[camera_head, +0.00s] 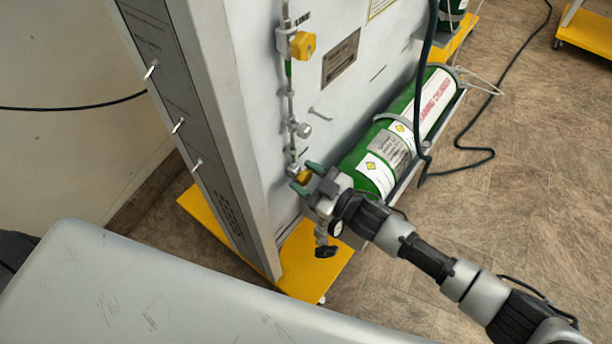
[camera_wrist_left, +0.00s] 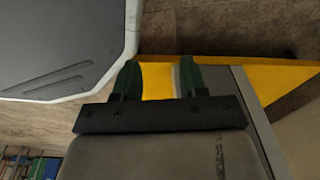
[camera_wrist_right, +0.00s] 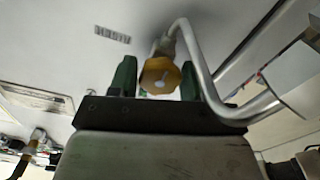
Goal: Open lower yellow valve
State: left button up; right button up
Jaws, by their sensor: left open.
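The lower yellow valve (camera_head: 304,176) is a small yellow knob low on the panel's pipe line. My right gripper (camera_head: 307,178) is at it, with one green finger on each side. In the right wrist view the valve knob (camera_wrist_right: 160,76) shows between the spread fingers (camera_wrist_right: 158,80), close to the right finger and with a small gap to the left one. The gripper looks open around it. An upper yellow valve (camera_head: 303,45) sits higher on the same line. My left gripper (camera_wrist_left: 157,80) is open and empty, seen only in its wrist view.
The grey panel (camera_head: 240,120) stands on a yellow base (camera_head: 320,262). A green cylinder (camera_head: 420,115) lies to the right of the valve, with a dark hose (camera_head: 424,90) beside it. A bent metal pipe (camera_wrist_right: 200,75) passes close to the right finger. Open floor (camera_head: 540,170) lies at the right.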

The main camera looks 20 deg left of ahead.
jog(key=shift+o, duration=1.4)
pick_arm(q)
jog(key=shift+d, duration=0.15)
pick_arm(e)
jog(key=shift+d, duration=0.15)
pick_arm(q)
jog(key=shift+s+a+f+p, duration=0.1)
jog(key=shift+s+f+p, duration=0.2)
jog(key=shift+s, duration=0.25)
jog(key=shift+s+a+f+p, duration=0.15)
jog(key=shift+s+f, duration=0.15)
jog(key=shift+s, duration=0.2)
pick_arm(e)
jog(key=v, duration=1)
jog(key=shift+d, duration=0.25)
pick_arm(q)
jog(key=shift+a, duration=0.1)
pick_arm(e)
jog(key=shift+s, duration=0.15)
